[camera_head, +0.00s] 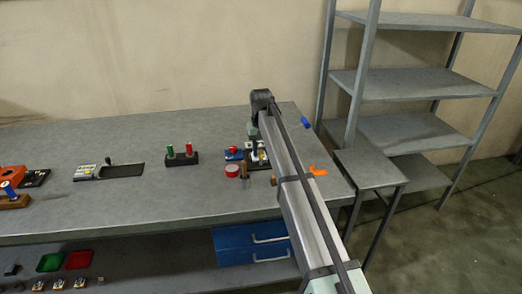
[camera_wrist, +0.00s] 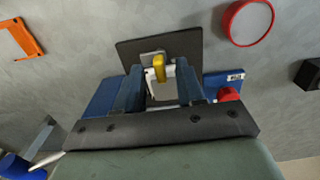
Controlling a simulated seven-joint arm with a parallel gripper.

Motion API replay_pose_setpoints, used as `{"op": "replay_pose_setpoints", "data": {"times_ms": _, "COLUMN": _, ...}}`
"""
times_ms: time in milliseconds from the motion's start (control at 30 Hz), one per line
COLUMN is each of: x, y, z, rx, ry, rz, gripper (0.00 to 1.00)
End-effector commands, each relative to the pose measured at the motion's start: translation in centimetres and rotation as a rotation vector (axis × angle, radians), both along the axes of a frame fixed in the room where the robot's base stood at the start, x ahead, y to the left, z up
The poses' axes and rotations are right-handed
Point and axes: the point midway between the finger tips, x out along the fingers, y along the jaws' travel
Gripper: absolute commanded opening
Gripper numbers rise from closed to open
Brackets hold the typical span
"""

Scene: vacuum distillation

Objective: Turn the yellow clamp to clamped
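The yellow clamp (camera_wrist: 159,68) shows in the wrist view as a short yellow handle on a metal mount. It sits on a dark square plate (camera_wrist: 127,52) with a blue base (camera_wrist: 104,96) under my fingers. My gripper (camera_wrist: 159,70) is open, with one finger on each side of the handle and a visible gap at both sides. I cannot tell how far above the clamp the fingertips are. In the head view my arm hangs over the fixture at the right of the bench and hides much of it.
A red round object (camera_wrist: 237,40) is close to the fixture, and an orange bracket (camera_head: 312,171) lies to its right in the head view. A block with green and red pegs (camera_head: 182,160) stands to the left on the bench (camera_head: 80,215). A metal shelf (camera_head: 415,87) stands behind.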

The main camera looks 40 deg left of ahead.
Motion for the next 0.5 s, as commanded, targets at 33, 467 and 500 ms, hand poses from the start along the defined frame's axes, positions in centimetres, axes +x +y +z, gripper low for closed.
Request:
{"op": "replay_pose_setpoints", "data": {"times_ms": 33, "x": -0.01, "y": -0.01, "z": -0.18, "rx": 0.000, "ry": 0.000, "rz": 0.000, "gripper": 0.38}}
{"op": "replay_pose_setpoints", "data": {"times_ms": 467, "x": 0.01, "y": 0.01, "z": -0.29, "rx": 0.000, "ry": 0.000, "rz": 0.000, "gripper": 0.26}}
{"op": "replay_pose_setpoints", "data": {"times_ms": 500, "x": 0.01, "y": 0.01, "z": -0.29, "rx": 0.000, "ry": 0.000, "rz": 0.000, "gripper": 0.22}}
